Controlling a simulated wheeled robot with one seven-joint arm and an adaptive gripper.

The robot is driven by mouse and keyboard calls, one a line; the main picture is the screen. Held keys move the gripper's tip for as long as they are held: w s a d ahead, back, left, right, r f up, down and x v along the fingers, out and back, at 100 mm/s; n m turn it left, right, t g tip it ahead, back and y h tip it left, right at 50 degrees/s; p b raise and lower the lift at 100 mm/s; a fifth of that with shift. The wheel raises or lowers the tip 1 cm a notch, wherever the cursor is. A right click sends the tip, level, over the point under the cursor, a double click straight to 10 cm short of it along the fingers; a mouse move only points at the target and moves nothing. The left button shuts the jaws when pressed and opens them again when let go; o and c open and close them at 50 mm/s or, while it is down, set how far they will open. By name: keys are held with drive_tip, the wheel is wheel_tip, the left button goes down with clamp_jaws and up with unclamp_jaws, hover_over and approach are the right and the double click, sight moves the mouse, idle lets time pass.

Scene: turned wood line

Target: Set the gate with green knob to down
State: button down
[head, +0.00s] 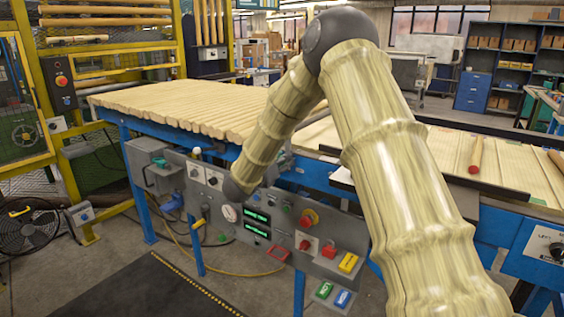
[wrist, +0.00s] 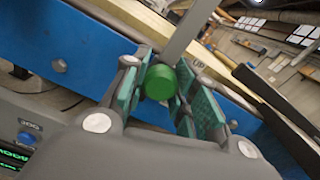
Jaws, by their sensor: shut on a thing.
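In the wrist view the round green knob (wrist: 160,82) sits between the two green-padded fingers of my gripper (wrist: 162,94). My gripper is shut on it. A flat grey bar (wrist: 186,36) runs up from behind the knob, slightly tilted in the picture. No DOWN mark can be made out. In the head view my arm hides the knob, and my gripper is mostly hidden behind it, at the blue conveyor frame.
A grey control panel (head: 230,205) with green displays, knobs and coloured buttons stands below the conveyor. Pale wood pieces (head: 190,103) lie on the conveyor at left. A red-tipped turned piece (head: 475,155) lies at right. Blue frame (wrist: 60,45) runs close behind my gripper.

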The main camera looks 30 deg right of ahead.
drive_tip(key=shift+s+f+b, duration=0.1)
drive_tip(key=shift+f+b, duration=1.75)
drive_tip(key=shift+f, duration=0.45)
drive_tip(key=c, duration=1.1)
unclamp_jaws()
drive_tip(key=shift+d+f, duration=0.1)
drive_tip(key=shift+d, duration=0.05)
drive_tip(key=shift+a, duration=0.2)
drive_tip(key=v, duration=1.1)
drive_tip(key=shift+s+a, duration=0.15)
drive_tip(key=shift+a, duration=0.2)
